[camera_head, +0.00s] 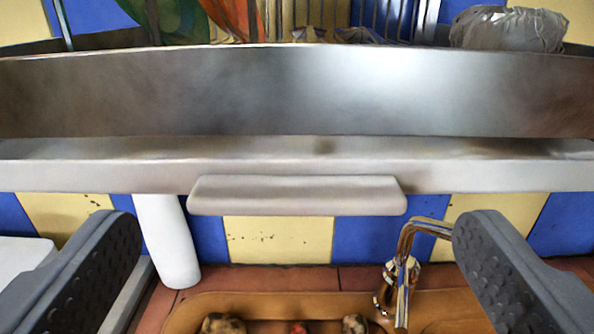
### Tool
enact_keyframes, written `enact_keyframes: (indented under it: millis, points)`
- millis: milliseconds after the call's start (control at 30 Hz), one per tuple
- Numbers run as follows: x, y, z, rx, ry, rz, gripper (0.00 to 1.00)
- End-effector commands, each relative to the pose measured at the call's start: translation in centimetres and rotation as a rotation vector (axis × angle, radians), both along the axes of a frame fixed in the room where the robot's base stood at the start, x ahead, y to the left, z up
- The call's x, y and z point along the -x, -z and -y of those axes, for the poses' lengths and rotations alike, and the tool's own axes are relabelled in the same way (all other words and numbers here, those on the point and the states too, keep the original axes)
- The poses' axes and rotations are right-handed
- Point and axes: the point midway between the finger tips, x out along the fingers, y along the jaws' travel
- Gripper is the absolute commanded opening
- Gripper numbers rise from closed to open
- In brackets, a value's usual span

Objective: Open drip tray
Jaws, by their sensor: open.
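The drip tray (110,176) is a wide, pale metal tray under a broad metal rack front (300,90). Its front edge runs across the whole head camera view. A light grey bar handle (296,194) sits at the middle of that edge. A thin dark gap shows between the tray's rim and the rack above. My gripper (297,245) is open and empty. Its two dark, studded fingers stand far apart, left and right, lower in the picture than the handle. The handle lies between them in the picture, and neither finger appears to touch it.
A wooden board (270,303) holds several small items. Blue and yellow tiles (278,240) line the wall. A wrapped bowl-like item (510,29) sits on the rack.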

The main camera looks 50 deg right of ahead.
Motion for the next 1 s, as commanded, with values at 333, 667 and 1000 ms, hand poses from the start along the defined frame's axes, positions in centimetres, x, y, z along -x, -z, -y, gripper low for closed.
enact_keyframes:
  millis: [333,667,1000]
  points:
    - [-1.2,0.1,1.6,0.000,0.001,-0.003,0.95]
    - [-1.2,0.1,1.7,0.000,0.001,-0.002,0.75]
    - [-1.2,0.1,1.6,0.000,0.005,-0.003,0.32]
